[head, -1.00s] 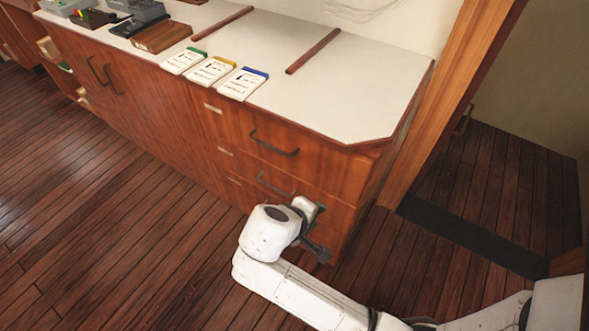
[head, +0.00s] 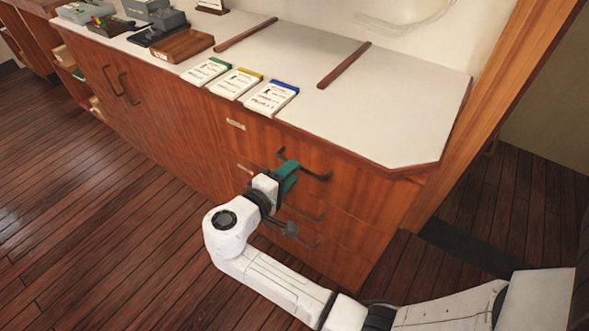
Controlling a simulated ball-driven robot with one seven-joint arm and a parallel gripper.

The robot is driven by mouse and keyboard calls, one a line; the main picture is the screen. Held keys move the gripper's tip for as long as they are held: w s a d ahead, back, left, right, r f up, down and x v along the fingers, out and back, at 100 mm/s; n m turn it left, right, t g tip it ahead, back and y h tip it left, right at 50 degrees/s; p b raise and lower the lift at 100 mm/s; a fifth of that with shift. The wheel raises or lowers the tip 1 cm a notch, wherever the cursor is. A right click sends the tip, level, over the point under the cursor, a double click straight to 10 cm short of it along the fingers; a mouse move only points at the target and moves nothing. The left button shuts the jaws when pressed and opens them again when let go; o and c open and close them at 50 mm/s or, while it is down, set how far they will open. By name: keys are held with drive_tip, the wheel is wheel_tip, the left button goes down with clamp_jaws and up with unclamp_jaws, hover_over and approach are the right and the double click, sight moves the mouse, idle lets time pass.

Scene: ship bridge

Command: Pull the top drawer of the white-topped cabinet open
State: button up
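The white-topped cabinet (head: 408,112) stands against the wall, with wooden drawers at its right end. The top drawer (head: 365,185) looks shut, its front level with the cabinet face. Its dark bar handle (head: 318,177) sits just under the worktop. My gripper (head: 287,174), with a teal finger part, is at the left part of this handle and overlaps it in the picture. I cannot tell whether it touches the handle, or whether its fingers are open or shut, since the wrist hides part of them. Lower handles (head: 305,214) show partly behind my wrist.
Three label cards (head: 237,83) with green, yellow and blue edges lie on the worktop near its front edge. A wooden box (head: 184,46) and grey devices stand farther left. The plank floor (head: 120,230) before the cabinet is clear. A doorway opens at right.

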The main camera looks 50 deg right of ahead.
drive_tip(key=shift+x, duration=1.3)
drive_tip(key=shift+s, duration=0.1)
drive_tip(key=shift+c, duration=0.2)
clamp_jaws()
